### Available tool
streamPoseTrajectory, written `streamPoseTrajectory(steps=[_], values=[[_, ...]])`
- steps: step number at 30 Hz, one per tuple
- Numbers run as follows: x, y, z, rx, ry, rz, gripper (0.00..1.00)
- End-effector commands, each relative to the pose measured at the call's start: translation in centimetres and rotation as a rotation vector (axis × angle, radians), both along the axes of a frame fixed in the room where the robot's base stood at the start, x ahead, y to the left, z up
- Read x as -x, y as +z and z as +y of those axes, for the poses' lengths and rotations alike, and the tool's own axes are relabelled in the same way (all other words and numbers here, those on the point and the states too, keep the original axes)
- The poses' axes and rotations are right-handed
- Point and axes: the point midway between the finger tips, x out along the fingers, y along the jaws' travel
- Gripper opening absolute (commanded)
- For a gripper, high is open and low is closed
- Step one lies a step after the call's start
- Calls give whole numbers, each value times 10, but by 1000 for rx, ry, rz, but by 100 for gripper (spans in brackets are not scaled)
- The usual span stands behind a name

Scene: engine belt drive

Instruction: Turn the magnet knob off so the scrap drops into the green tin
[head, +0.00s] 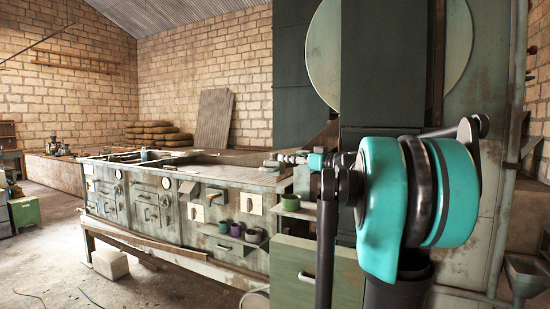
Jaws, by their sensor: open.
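A greenish metal workbench (165,215) carries several pale plates on its front. The green one may be the green tin. I cannot make out the magnet or the scrap. My gripper (272,167) is small in view, open and apparently empty, above the bench's right end, apart from the plates.
A green drawer cabinet (310,272) stands right of the bench. My arm hides part of the right side. Floor at left front is mostly clear.

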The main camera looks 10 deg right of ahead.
Motion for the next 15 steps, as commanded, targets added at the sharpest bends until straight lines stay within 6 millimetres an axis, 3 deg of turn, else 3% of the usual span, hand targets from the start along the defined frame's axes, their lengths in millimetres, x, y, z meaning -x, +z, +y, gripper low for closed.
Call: streamPoseTrajectory(steps=[6,15], values=[[-33,0,27,0,3,0,45],[-57,0,47,0,1,0,45]])
